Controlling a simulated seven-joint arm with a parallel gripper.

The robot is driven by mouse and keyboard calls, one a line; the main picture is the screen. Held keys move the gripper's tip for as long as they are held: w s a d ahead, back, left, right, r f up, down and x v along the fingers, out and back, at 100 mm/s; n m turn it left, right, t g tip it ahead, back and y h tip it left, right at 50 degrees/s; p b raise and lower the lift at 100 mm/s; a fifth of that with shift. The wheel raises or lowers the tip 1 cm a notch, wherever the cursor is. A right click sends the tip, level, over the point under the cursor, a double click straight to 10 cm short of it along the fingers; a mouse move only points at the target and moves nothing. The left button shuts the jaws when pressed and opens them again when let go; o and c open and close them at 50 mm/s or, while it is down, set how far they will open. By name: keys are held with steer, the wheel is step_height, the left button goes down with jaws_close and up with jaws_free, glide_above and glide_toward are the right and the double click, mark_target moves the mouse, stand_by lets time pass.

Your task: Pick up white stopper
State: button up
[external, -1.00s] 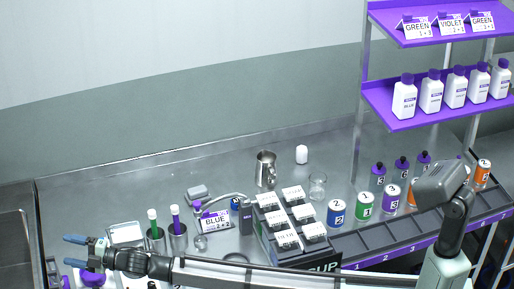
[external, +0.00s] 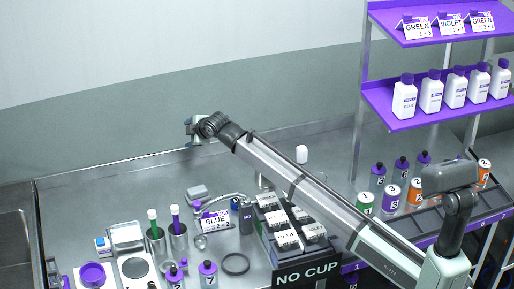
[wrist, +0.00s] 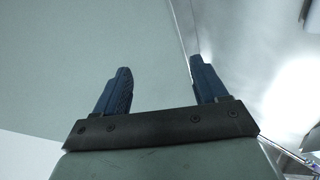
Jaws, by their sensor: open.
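A small white rounded piece (external: 301,154), which looks like the white stopper, stands on the metal table towards the back, just beyond my forearm in the external view. My gripper (external: 192,128) is raised near the back wall, to the left of the white piece and well apart from it. In the wrist view my gripper (wrist: 160,67) has its two blue fingers spread with nothing between them. The white piece does not show in the wrist view, where only wall and blurred metal surface appear.
Purple shelves (external: 430,110) rise at right. The back-left table is clear.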

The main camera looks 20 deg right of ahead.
steer(key=w+d+g+h, duration=0.1)
steer(key=w+d+g, duration=0.15)
steer(key=d, duration=0.85)
steer(key=m+g+h, duration=0.2)
steer(key=g+h, duration=0.1)
steer(key=g, duration=0.4)
glide_above(302, 154)
steer(key=w+d, duration=0.1)
steer(key=w, duration=0.1)
step_height(302, 154, down, 5)
steer(key=shift+s+d, duration=0.1)
steer(key=shift+s, duration=0.05)
steer(key=f, duration=1.3)
steer(key=shift+a, duration=0.25)
steer(key=shift+c, duration=0.4)
steer(key=c, duration=1)
